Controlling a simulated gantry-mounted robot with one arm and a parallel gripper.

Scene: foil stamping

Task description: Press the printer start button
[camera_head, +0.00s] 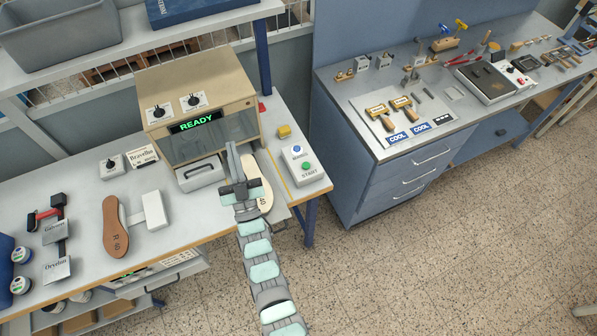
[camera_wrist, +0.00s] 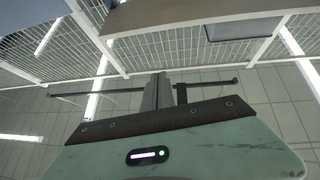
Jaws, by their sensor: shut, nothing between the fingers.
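The printer (camera_head: 197,103) is a beige box on the left workbench, with two knobs on top and a green READY display (camera_head: 195,121). To its right on the bench is a light control box (camera_head: 304,166) with a blue button (camera_head: 297,149) above and a green button (camera_head: 306,166) marked START. My gripper (camera_head: 231,150) is shut and empty. In the head view it overlaps the right front of the printer, left of the control box. The wrist view shows the closed fingers (camera_wrist: 158,92) pointing up toward wire mesh and a shelf; no button shows there.
A pale insole (camera_head: 264,184) lies partly behind my arm. A brown insole (camera_head: 115,226) and a white block lie at the front left. A yellow block (camera_head: 284,131) sits behind the control box. A blue-grey tool bench (camera_head: 420,140) stands at right, across a floor gap.

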